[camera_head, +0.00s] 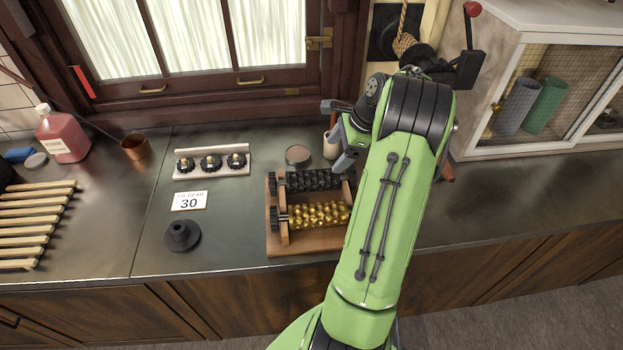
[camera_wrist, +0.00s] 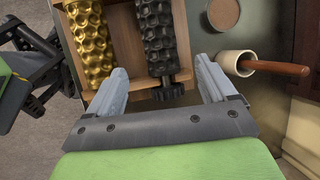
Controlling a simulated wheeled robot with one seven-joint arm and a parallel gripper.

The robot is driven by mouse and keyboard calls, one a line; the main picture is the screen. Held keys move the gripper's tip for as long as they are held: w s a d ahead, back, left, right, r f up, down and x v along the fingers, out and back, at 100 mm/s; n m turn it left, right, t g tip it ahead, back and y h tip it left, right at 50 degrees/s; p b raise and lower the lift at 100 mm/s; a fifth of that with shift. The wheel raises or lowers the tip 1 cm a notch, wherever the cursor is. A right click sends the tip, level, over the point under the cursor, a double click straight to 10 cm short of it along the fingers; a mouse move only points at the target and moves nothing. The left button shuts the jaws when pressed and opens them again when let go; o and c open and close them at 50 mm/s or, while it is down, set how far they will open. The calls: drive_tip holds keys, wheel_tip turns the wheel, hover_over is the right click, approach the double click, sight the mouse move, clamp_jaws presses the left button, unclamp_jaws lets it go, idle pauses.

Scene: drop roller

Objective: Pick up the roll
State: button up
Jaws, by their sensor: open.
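Two textured rolls lie side by side in a wooden stand (camera_head: 284,240) on the dark counter. The black roll (camera_head: 305,181) is the rear one and the gold roll (camera_head: 320,215) the front one. In the wrist view, the black roll (camera_wrist: 159,38) with its toothed end shows ahead between my fingers, and the gold roll (camera_wrist: 89,42) is to its left. My gripper (camera_wrist: 160,82) is open and empty, over the right end of the stand. In the head view my arm hides the stand's right end.
A white cup (camera_wrist: 234,63) with a wooden-handled tool stands close to the right finger. A round tin (camera_head: 298,154) sits behind the stand. A knob rack (camera_head: 212,172), a "30" card (camera_head: 189,201) and a black flanged piece (camera_head: 182,236) lie to the left. A glass-front cabinet (camera_head: 545,100) stands at the right.

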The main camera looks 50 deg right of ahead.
sight(316, 175)
drive_tip(key=b+x, duration=0.2)
drive_tip(key=x, duration=0.6)
drive_tip(key=shift+w+f, duration=0.1)
drive_tip(key=shift+f, duration=0.25)
drive_tip(key=x, duration=0.3)
drive_tip(key=b+x, duration=0.1)
drive_tip(key=x, duration=0.2)
drive_tip(key=shift+w+a, duration=0.15)
drive_tip(key=shift+a, duration=0.1)
drive_tip(key=shift+r, duration=0.1)
drive_tip(key=shift+c, duration=0.4)
clamp_jaws()
drive_tip(key=shift+r, duration=0.1)
